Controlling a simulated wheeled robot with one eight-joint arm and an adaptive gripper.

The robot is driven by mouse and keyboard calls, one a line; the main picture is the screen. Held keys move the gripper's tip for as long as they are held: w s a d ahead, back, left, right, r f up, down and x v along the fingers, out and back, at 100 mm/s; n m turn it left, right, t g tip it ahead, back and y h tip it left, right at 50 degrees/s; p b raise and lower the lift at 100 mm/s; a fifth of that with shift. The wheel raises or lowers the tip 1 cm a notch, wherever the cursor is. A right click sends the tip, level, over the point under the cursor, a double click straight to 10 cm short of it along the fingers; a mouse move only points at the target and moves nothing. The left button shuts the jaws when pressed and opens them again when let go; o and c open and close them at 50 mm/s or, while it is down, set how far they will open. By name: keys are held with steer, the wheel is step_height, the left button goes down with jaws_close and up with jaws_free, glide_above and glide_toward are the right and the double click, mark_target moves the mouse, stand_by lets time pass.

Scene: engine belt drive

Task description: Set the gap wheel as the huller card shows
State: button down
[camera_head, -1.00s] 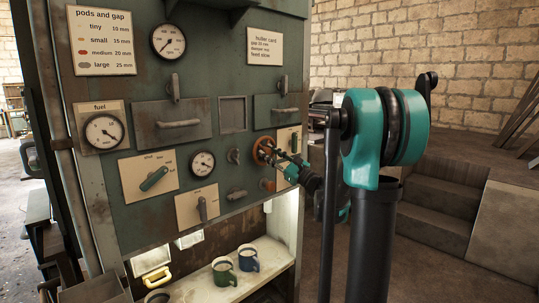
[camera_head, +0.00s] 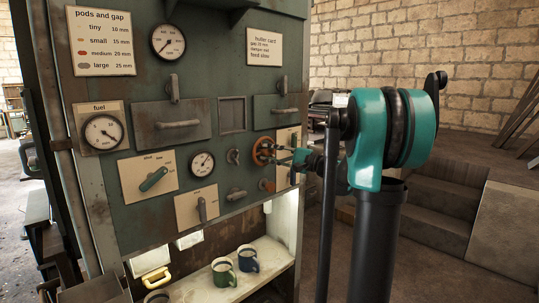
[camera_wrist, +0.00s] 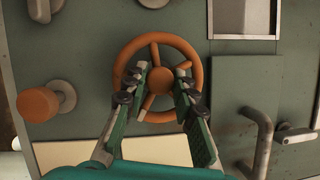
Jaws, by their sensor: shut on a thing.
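The orange wheel (camera_head: 263,151) sits on the right part of the green panel. In the wrist view the same wheel (camera_wrist: 158,78) faces me, with spokes and a round hub. My gripper (camera_head: 285,157) reaches it from the right. In the wrist view my gripper's two fingers (camera_wrist: 160,88) are shut on the wheel, one on each side of the hub. The huller card (camera_head: 265,48) hangs at the panel's upper right; its gap figure is too small to read surely. The pods and gap card (camera_head: 101,42) lists tiny 10, small 15, medium 20 and large 25 mm.
A small gauge (camera_head: 202,164) sits left of the wheel, its needle toward the upper right. An orange knob (camera_wrist: 38,104) and a bent handle (camera_wrist: 262,140) flank the wheel. A green lever (camera_head: 153,179) is at lower left. Mugs (camera_head: 223,272) stand on the shelf below.

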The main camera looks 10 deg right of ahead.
steer(key=n+h, duration=0.1)
steer(key=n, duration=0.1)
steer(key=n+g, duration=0.1)
steer(key=n, duration=0.2)
steer(key=shift+h, duration=0.4)
stand_by(0.3)
steer(key=c, duration=1.5)
jaws_free()
steer(key=v, duration=1.2)
steer(key=shift+r, duration=0.1)
